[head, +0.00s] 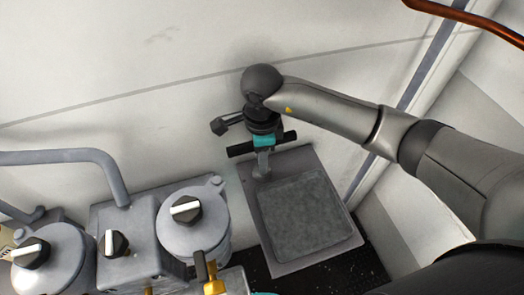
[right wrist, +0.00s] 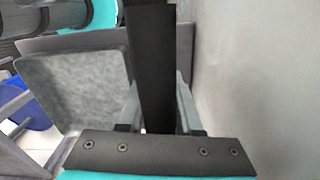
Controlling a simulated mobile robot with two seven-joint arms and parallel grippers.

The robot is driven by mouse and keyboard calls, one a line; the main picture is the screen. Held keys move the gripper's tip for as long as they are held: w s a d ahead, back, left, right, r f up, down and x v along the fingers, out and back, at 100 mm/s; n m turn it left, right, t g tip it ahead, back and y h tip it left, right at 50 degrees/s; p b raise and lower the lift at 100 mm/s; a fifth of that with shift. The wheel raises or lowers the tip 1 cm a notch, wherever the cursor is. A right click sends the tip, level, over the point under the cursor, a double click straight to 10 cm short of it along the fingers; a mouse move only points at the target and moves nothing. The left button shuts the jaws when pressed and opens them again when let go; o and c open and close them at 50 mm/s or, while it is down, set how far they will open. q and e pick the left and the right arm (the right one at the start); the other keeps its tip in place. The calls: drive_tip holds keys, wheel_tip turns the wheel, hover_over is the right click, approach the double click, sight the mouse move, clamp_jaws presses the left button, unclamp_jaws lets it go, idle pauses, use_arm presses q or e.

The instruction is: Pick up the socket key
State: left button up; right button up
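The socket key (head: 239,150) shows as a black bar in the head view, beside the wall and above the near grey plate. My right gripper (head: 263,172) points down over it, and its teal part and grey near finger cover the bar's middle. In the right wrist view the black bar of the socket key (right wrist: 155,60) runs between the two grey fingers of my right gripper (right wrist: 158,105). The fingers lie close against both sides of it and look shut on it. The key's lower part is hidden. My left gripper is out of view.
A grey tray (head: 258,222) lies under and in front of the right gripper. Grey valve housings with white-marked knobs (head: 186,209) and a thick pipe (head: 60,156) stand to the left. The pale wall (head: 130,60) is close behind the gripper.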

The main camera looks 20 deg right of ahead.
clamp_jaws()
drive_tip(key=shift+r, duration=0.1)
idle(0.3)
drive_tip(key=shift+s+r, duration=0.15)
drive_tip(key=shift+r, duration=0.2)
wheel_tip(320, 180, up, 7)
drive_tip(key=shift+f, duration=0.1)
drive_tip(key=s+p, duration=0.6)
drive_tip(key=s, duration=1.3)
drive_tip(key=shift+s+d+f, duration=0.3)
drive_tip(key=shift+s+d, duration=0.05)
